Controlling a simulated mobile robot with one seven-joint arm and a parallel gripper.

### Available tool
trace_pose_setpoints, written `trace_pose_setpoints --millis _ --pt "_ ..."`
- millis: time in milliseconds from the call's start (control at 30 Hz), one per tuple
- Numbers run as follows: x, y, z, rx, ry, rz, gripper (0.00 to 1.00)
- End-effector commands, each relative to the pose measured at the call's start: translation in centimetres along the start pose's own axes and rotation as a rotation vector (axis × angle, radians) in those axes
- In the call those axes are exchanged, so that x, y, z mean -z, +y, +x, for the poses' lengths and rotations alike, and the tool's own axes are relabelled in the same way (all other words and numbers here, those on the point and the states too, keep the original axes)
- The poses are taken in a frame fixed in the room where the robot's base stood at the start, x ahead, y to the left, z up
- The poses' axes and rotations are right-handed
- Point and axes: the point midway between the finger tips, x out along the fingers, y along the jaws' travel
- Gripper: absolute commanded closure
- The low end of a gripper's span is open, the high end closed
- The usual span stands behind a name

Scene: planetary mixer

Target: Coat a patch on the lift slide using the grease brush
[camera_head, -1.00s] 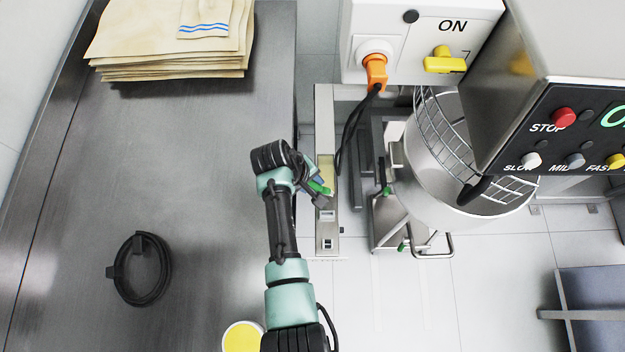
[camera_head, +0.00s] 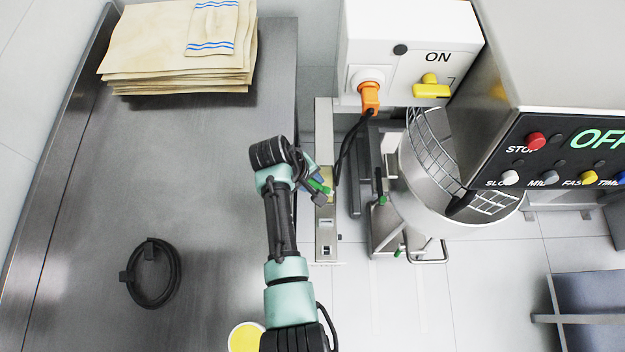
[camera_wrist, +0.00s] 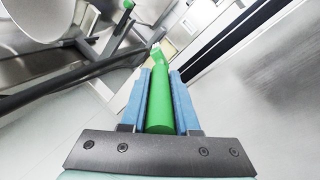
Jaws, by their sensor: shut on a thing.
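My gripper (camera_head: 319,188) is shut on the green handle of the grease brush (camera_wrist: 160,103). In the wrist view, the handle lies between the two blue fingers and its bent green neck points away from me. The brush tip is small there, in front of a pale yellowish patch (camera_wrist: 168,50), and I cannot tell whether they touch. In the head view, my gripper is over a narrow upright metal strip (camera_head: 325,225) beside the mixer, which may be the lift slide. A yellowish area on the strip is partly hidden by my gripper. The bristles are hidden in the head view.
The mixer bowl (camera_head: 425,190) with its wire guard is right of the strip. A black cable hangs from an orange plug (camera_head: 370,98). The steel table (camera_head: 90,200) holds paper bags (camera_head: 180,65), a black coil (camera_head: 172,285) and a yellow-filled tub (camera_head: 246,338).

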Motion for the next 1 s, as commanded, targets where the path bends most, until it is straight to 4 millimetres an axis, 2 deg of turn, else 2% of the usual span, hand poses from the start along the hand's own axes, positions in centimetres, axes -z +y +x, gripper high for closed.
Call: trace_pose_setpoints --millis 500,767,1000 --pt "0.0 0.0 0.0 -0.001 0.001 0.000 1.00" --pt "0.1 -0.3 1.0 -0.001 0.001 0.000 1.00" --pt "0.1 -0.3 0.9 -0.001 0.001 0.000 1.00"
